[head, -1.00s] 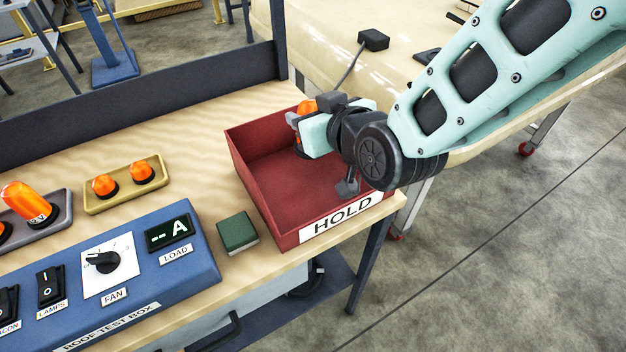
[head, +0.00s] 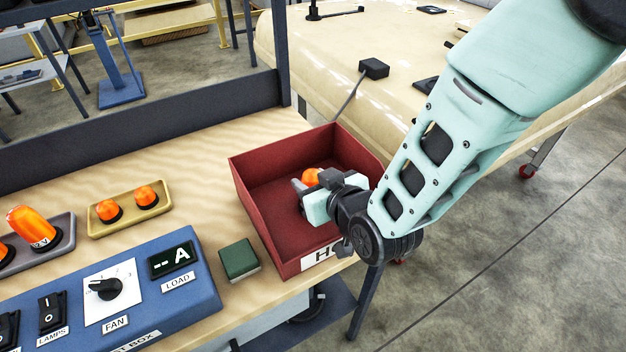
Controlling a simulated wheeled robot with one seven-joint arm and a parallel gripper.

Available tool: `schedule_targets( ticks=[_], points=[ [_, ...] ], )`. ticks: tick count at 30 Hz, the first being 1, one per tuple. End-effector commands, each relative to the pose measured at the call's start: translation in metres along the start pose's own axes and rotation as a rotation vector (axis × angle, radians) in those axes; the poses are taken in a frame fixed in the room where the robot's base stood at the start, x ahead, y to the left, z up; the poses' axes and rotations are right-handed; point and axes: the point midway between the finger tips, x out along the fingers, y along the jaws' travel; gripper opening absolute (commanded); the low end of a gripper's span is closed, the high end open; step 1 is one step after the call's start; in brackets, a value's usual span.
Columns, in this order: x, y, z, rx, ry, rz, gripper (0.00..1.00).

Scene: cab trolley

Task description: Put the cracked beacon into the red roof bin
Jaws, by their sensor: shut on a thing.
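The red bin (head: 262,225) with the HOLD label stands at the right end of the bench. My gripper (head: 309,188) is inside the bin's outline, low over its floor, and is shut on an orange beacon (head: 312,176). The beacon's dome shows above the fingers; its lower part is hidden by them. I cannot tell whether it touches the bin floor, and no crack can be made out at this size.
A yellow tray (head: 92,227) holds two small orange beacons. A grey tray (head: 64,243) at the left holds a larger orange beacon (head: 33,226). The blue roof test box (head: 205,292) and a green block (head: 239,259) lie left of the bin. A cream roof panel (head: 390,98) is behind.

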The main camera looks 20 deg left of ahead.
Motion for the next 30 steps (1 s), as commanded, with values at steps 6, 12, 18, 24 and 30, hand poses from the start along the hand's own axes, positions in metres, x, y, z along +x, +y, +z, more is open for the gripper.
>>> schedule_targets(
  ticks=[6, 12, 18, 24, 30],
  points=[
    [0.001, 0.000, 0.003, 0.000, -0.001, 0.000, 0.62],
    [0.001, 0.000, 0.003, 0.000, -0.001, 0.000, 0.62],
    [-0.005, 0.000, 0.000, 0.000, -0.001, 0.000, 0.62],
    [-0.043, 0.000, 0.000, 0.000, 0.000, 0.000, 0.62],
    [-0.086, 0.000, 0.001, 0.000, 0.000, -0.001, 0.62]
  ],
)
